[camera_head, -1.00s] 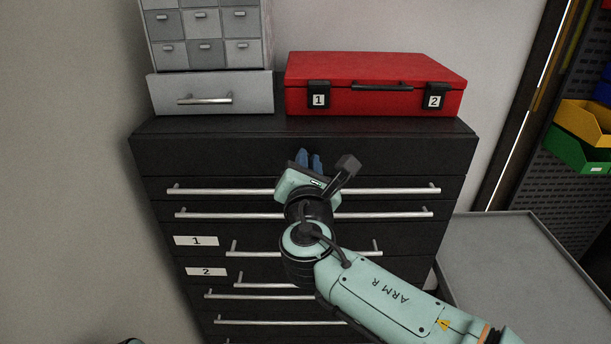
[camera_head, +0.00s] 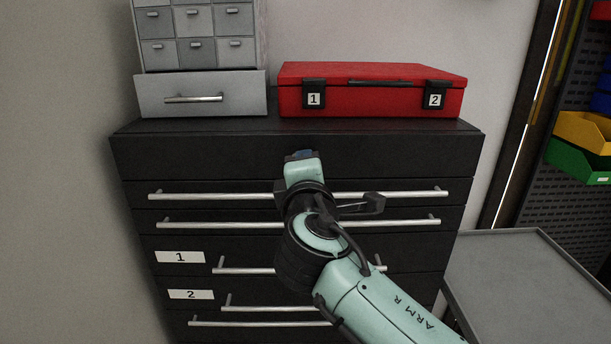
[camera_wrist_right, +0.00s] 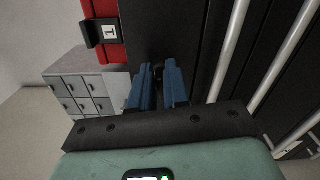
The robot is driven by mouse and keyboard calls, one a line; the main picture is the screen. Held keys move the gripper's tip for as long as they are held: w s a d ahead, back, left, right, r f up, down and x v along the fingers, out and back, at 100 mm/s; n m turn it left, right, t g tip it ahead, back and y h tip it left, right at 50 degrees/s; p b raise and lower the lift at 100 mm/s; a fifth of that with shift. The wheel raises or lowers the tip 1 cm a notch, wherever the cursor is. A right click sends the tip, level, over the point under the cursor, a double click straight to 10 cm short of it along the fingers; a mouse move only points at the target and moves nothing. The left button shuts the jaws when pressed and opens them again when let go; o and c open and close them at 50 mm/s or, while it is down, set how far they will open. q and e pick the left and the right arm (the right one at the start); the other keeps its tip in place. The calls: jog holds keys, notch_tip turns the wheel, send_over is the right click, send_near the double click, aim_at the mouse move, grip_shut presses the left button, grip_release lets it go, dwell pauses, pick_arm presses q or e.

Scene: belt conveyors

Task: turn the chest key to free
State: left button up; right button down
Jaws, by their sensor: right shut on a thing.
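The black drawer chest (camera_head: 400,152) fills the middle of the head view, with long silver handles. My right gripper (camera_head: 300,155) is at its plain top front panel, and my wrist hides most of the fingers. In the right wrist view, the blue fingers of my right gripper (camera_wrist_right: 158,78) are shut on a small dark piece, the chest key (camera_wrist_right: 158,70), against the black front. Only a little of the key shows between the fingertips, so its turn angle cannot be read. The key is hidden in the head view. My left gripper is not in view.
A red case (camera_head: 375,102) with latches marked 1 and 2 lies on the chest top. A grey small-drawer unit (camera_head: 200,92) stands to its left. A grey table (camera_head: 530,285) is at the right, below yellow (camera_head: 585,132) and green (camera_head: 575,160) bins.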

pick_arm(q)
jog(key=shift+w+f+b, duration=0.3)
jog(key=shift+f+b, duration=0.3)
pick_arm(e)
jog(key=shift+f+m, duration=0.1)
jog(key=shift+m, duration=0.9)
jog(key=c, duration=1.2)
grip_release()
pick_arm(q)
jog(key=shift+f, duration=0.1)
pick_arm(e)
jog(key=shift+s, duration=0.1)
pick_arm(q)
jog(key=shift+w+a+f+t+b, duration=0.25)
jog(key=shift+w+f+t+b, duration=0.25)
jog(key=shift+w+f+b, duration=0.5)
pick_arm(e)
jog(key=s, duration=1.3)
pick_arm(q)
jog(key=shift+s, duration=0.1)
